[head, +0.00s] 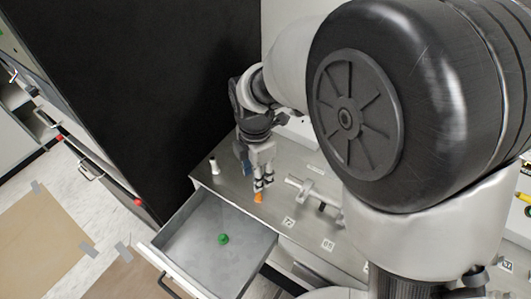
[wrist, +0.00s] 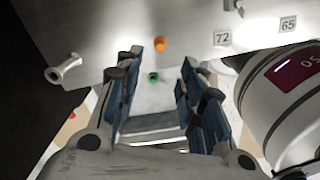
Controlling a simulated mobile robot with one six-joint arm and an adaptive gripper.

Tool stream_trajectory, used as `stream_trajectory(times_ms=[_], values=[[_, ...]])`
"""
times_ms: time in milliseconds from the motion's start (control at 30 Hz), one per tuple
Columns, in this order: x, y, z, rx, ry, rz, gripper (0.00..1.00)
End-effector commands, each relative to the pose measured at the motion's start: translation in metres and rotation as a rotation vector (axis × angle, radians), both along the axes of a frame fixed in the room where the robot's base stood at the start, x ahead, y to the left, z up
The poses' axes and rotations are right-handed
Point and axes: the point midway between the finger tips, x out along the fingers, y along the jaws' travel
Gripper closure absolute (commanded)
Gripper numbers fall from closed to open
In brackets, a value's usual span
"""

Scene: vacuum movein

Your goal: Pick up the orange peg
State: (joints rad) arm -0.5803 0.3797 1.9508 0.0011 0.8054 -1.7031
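The orange peg (head: 258,197) stands on the grey counter near its front edge, just above the open drawer. In the wrist view the orange peg (wrist: 159,44) lies ahead of the fingertips, roughly in line with the gap between them. My gripper (head: 263,184) is right by the peg in the head view, pointing down. In the wrist view my gripper (wrist: 160,72) has its two blue-padded fingers wide apart with nothing between them. Whether a finger touches the peg cannot be told.
A green peg (head: 223,239) is in the open drawer (head: 190,245) below the counter (head: 225,185). A white-grey spool-shaped piece (head: 213,166) stands at the counter's left. A metal fitting (head: 310,192) and number labels (head: 289,222) are to the right. A black panel (head: 130,80) rises at the left.

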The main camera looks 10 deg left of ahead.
Motion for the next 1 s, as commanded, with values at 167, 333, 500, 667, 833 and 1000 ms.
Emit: stream_trajectory(times_ms=[167,333,500,667,833,1000], values=[[0.000,0.000,-0.037,-0.001,0.002,-0.002,0.64],[0.000,0.000,-0.049,0.000,0.000,-0.002,0.64],[0.000,0.000,-0.059,-0.001,0.001,-0.002,0.64],[0.000,0.000,-0.084,-0.001,0.002,-0.002,0.64],[0.000,0.000,-0.101,0.000,0.000,-0.003,0.64],[0.001,0.001,-0.100,0.001,-0.001,-0.003,0.64]])
